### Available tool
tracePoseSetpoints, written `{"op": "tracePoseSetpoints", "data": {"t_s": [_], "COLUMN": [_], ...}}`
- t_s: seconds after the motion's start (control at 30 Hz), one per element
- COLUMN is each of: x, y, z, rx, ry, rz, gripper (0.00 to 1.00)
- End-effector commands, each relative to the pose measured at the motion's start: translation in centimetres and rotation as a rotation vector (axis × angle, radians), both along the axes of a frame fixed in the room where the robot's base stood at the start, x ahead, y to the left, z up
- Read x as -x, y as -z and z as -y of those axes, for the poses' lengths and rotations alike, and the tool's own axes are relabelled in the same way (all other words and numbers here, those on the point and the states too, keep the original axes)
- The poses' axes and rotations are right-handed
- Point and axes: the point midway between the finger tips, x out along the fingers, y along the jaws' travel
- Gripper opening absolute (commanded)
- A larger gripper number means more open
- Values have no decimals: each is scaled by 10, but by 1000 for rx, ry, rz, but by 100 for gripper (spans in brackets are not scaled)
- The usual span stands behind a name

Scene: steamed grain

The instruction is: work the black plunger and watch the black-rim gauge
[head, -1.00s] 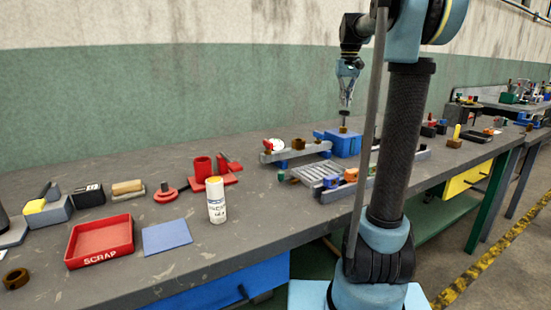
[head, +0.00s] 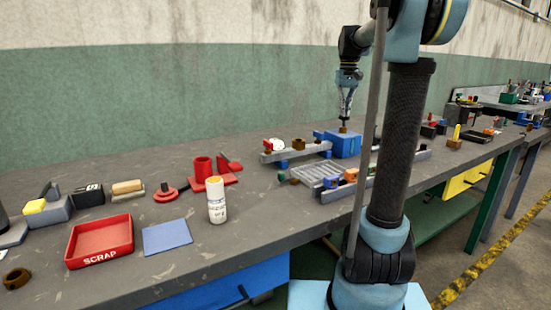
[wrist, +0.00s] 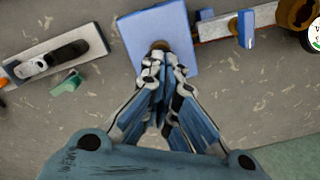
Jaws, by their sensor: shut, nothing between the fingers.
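My gripper (head: 345,115) points straight down, shut and empty, just above a brown round knob (head: 343,129) on top of a blue block (head: 347,146). In the wrist view my fingertips (wrist: 162,64) sit at the near edge of the knob (wrist: 160,46), over the blue block (wrist: 176,33); I cannot tell whether they touch. A black-topped part (wrist: 66,54) lies on a grey bar at left; I cannot tell whether it is the plunger. A white dial (head: 273,145) stands left of the block. Its rim colour and reading are too small to tell.
A grey bar (head: 296,152) with a brown ring (head: 298,144) runs left of the block. A ribbed grey plate (head: 318,173) lies in front. A white bottle (head: 217,200), red scrap tray (head: 100,241) and blue mat (head: 167,236) stand farther left.

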Motion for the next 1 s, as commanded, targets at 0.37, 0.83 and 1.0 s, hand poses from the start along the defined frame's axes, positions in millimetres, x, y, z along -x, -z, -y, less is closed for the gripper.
{"op": "tracePoseSetpoints", "data": {"t_s": [0.37, 0.83, 1.0], "x": [0, 0, 0], "y": [12, -23, -37], "z": [1, 1, 0], "rx": [1, 1, 1], "ry": [1, 1, 1], "rz": [-1, -1, 0], "gripper": [0, 0, 0]}}
